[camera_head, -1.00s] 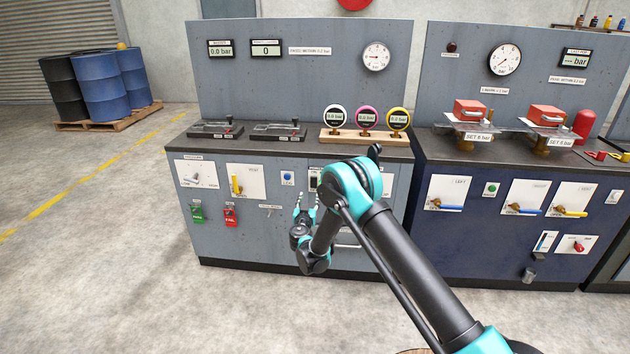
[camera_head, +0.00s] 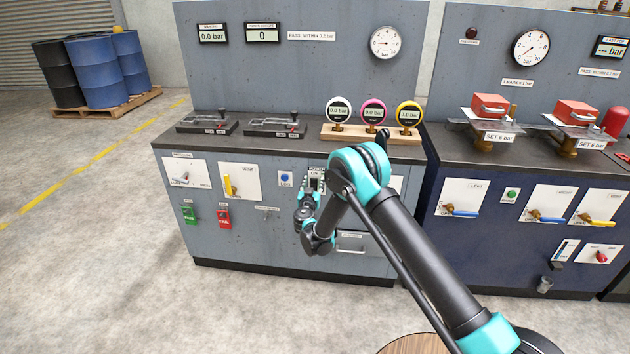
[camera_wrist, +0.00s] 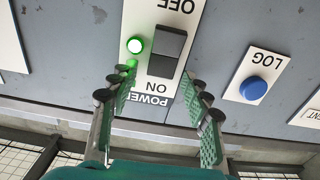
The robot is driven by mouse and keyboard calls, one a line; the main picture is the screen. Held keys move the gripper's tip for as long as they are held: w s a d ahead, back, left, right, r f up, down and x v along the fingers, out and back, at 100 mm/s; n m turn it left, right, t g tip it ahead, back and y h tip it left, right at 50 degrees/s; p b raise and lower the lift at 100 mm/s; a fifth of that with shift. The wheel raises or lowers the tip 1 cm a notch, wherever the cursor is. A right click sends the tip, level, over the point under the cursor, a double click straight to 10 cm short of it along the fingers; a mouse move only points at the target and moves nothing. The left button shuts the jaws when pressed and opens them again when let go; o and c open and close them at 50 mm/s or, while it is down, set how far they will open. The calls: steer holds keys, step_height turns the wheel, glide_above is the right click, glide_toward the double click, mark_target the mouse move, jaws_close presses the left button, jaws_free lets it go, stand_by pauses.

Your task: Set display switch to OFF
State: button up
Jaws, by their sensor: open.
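A white switch plate with a dark rocker switch (camera_wrist: 167,50) is at the top centre of the wrist view, with its lettering upside down. OFF is at its upper end there, and ON and a partly hidden POWER at its lower end. A round green lamp (camera_wrist: 135,45) beside the rocker is lit. My gripper (camera_wrist: 159,82) is open and empty, its two fingers pointing at the panel on either side of the plate's ON end. In the head view my gripper (camera_head: 312,192) is at the grey cabinet front, just below the switch plate (camera_head: 316,176), which it and my arm partly hide.
A blue LOG button (camera_wrist: 253,88) is on a separate plate to the right in the wrist view. A yellow-handled valve (camera_head: 229,185) and green and red tags (camera_head: 223,217) are further left on the cabinet. A drawer handle (camera_head: 352,250) is below.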

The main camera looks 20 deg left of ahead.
steer(key=shift+c, duration=0.3)
jaws_close()
steer(key=shift+f+t, duration=0.1)
steer(key=shift+t, duration=0.2)
steer(key=shift+s+d+f+t+y, duration=0.1)
steer(key=shift+s+f+t+y, duration=0.15)
steer(key=shift+t, duration=0.65)
steer(key=shift+s+f+t+y, duration=0.15)
steer(key=shift+s+t+y, duration=0.1)
steer(key=shift+t, duration=0.65)
steer(key=shift+o, duration=0.3)
jaws_free()
